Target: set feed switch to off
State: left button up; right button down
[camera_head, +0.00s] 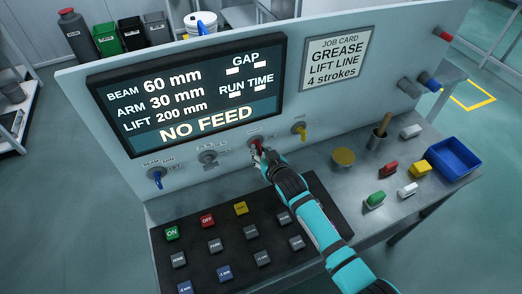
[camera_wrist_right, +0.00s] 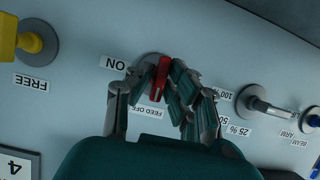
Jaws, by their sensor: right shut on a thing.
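The feed switch is a red lever knob (camera_wrist_right: 162,76) on a grey round base, seen upside down in the right wrist view. Its lever stands nearly vertical in that picture. An ON label (camera_wrist_right: 116,64) is beside it and a FEED OFF label (camera_wrist_right: 151,110) is partly covered by a finger. In the head view the red knob (camera_head: 256,143) shows just above my fingertips on the panel. My right gripper (camera_wrist_right: 150,84) is shut on the red knob, one finger each side; in the head view it is at the panel (camera_head: 260,155). My left gripper is not in view.
A yellow knob (camera_head: 299,129) is right of the switch, a grey selector (camera_head: 208,156) and a blue knob (camera_head: 157,176) left. The display (camera_head: 190,95) reads NO FEED. A keypad (camera_head: 222,232) lies below. Loose blocks and a blue bin (camera_head: 452,157) are at right.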

dwell(0.4)
jog(key=c, duration=1.4)
grip_release()
jog(key=shift+o, duration=0.2)
jog(key=v, duration=1.2)
jog(key=shift+s+f, duration=0.1)
